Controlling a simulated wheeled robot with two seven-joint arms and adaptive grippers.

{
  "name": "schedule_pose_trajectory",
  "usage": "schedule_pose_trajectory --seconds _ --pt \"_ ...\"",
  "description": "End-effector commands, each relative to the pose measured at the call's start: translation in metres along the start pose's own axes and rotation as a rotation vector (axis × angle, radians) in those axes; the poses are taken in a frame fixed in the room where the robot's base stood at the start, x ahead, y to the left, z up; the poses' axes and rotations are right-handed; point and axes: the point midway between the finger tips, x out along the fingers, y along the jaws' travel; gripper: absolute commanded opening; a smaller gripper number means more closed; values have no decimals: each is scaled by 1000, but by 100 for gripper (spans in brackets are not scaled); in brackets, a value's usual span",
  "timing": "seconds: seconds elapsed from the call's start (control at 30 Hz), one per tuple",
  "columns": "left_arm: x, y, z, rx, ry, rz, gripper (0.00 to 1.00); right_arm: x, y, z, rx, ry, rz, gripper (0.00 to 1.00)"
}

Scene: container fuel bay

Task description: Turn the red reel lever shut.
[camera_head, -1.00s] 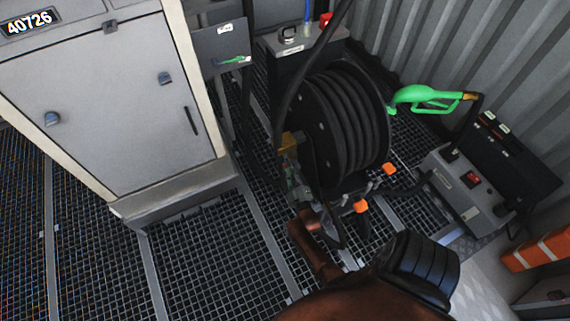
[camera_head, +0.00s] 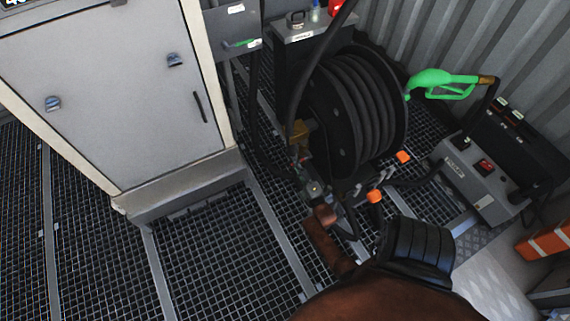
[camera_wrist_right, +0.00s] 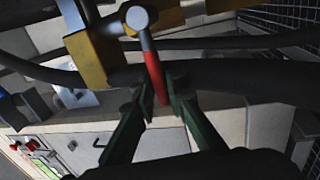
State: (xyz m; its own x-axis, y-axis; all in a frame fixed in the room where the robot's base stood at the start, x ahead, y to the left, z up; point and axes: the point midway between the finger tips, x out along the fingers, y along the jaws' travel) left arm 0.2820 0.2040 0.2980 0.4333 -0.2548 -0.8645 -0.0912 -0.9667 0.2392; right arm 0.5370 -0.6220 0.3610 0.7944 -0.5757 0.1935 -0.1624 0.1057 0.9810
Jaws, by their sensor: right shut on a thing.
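The red reel lever (camera_wrist_right: 155,72) shows in the right wrist view, with a red grip on a grey stem. Its stem meets a round silver end beside a brass valve body (camera_wrist_right: 93,58). My right gripper (camera_wrist_right: 159,91) has its two dark green fingers closed on the red grip. In the head view my right gripper (camera_head: 316,188) is low at the front left of the black hose reel (camera_head: 350,110), below the brass part (camera_head: 299,132). The lever is too small and covered there to make out its angle. My left gripper is not in view.
A grey cabinet (camera_head: 110,100) stands left of the reel. A green fuel nozzle (camera_head: 440,83) and a grey control box (camera_head: 480,180) are to the right. Black hoses run close to the gripper in the wrist view. The grating floor (camera_head: 215,250) in front of the cabinet is clear.

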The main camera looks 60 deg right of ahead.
Motion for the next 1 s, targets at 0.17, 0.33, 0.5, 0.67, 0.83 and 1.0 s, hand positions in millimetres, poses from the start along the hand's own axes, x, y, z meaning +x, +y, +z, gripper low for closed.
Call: schedule_pose_trajectory --seconds 0.17,0.33,0.5,0.67,0.83,1.0 --pt "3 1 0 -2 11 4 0 -4 -1 12 -27 -9 1 0" --pt "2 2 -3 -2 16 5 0 -4 -1 13 -32 -10 1 0" --pt "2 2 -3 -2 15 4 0 -4 -1 14 -32 -11 0 0" --pt "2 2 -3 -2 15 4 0 -3 -1 12 -30 -10 0 20" --pt "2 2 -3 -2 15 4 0 -2 -1 9 -28 -6 1 30" --pt "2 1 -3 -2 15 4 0 -2 -1 8 -27 -5 0 30"
